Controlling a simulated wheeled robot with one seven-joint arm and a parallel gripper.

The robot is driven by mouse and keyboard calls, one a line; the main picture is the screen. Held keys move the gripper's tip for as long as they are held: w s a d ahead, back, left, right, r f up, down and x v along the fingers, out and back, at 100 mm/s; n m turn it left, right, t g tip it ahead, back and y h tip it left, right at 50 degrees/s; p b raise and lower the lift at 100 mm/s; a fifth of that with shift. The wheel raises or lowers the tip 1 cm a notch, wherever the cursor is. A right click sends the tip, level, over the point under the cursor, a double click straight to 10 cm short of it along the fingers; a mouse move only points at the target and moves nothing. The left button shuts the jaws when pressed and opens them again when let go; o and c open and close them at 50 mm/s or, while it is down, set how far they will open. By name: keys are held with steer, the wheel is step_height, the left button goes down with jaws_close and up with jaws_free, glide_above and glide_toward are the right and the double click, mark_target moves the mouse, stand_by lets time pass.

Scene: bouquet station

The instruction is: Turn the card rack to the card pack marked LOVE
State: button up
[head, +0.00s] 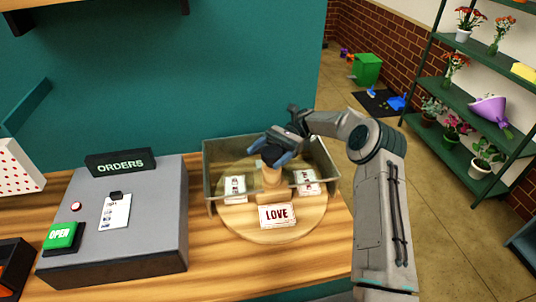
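My gripper (270,158) is over the middle of the rack, at the top of the central wooden post (271,177). Its blue fingers are spread to either side of the post top. I cannot tell whether they touch it.
A grey order box (150,230) with an ORDERS sign (121,162) and a green OPEN block (62,237) stands left of the rack. A teal wall (180,90) rises behind. Plant shelves (460,100) stand at the right. The wooden counter (225,275) is clear in front.

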steer(key=r, duration=0.1)
steer(key=r+b, duration=0.1)
steer(key=r, duration=0.2)
steer(key=shift+d+r, duration=0.2)
steer(key=shift+d, duration=0.2)
steer(key=s+d+r, duration=0.2)
steer(key=d+r, duration=0.4)
steer(key=d, duration=0.4)
steer(key=shift+s+d+r, duration=0.25)
steer(key=shift+d+r, duration=0.1)
